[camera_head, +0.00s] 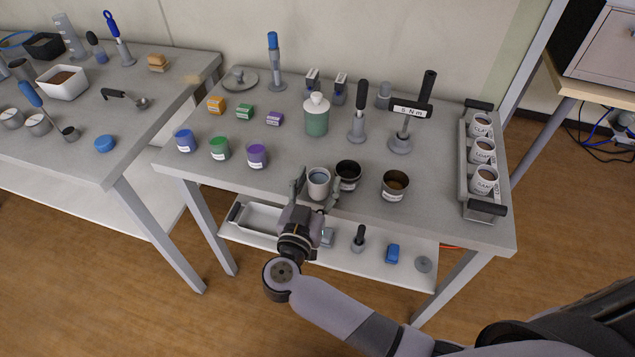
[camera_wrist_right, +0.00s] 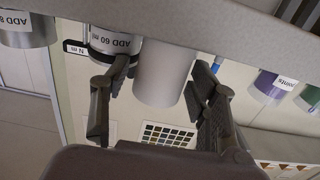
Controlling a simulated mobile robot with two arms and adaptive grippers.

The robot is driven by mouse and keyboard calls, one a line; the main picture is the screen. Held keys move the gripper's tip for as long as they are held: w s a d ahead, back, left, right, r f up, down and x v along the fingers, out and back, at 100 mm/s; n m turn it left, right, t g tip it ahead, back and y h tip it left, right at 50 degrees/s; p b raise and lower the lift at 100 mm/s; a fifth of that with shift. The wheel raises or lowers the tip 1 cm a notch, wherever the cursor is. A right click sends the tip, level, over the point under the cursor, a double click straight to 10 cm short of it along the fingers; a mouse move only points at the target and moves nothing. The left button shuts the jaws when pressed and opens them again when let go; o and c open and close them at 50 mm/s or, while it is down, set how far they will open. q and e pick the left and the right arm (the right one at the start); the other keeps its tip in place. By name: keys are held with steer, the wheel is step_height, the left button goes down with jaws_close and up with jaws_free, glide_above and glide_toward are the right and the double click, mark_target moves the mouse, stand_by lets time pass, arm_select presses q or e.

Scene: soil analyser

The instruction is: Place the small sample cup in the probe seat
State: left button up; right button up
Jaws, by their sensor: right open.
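A pale grey cup (camera_head: 318,176) with bluish content stands upright near the front edge of the middle table. My right gripper (camera_head: 317,188) is open, with one finger on each side of this cup. In the right wrist view, which is upside down, the plain cup (camera_wrist_right: 163,78) shows between the open fingers. I cannot tell whether the fingers touch it, or whether it is the small sample cup. The probe seat cannot be identified for certain; a blue-topped upright probe (camera_head: 273,55) stands at the back. My left gripper is not in view.
A dark cup (camera_head: 348,175) stands close to the right finger, with a brown-filled cup (camera_head: 395,187) beyond. Blue (camera_head: 185,141), green (camera_head: 220,148) and purple (camera_head: 257,155) pots stand left. A rack (camera_head: 464,165) of white cups lines the right edge. A lower shelf (camera_head: 340,262) holds small items.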

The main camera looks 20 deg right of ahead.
steer(key=shift+r, duration=0.15)
steer(key=v, duration=1.2)
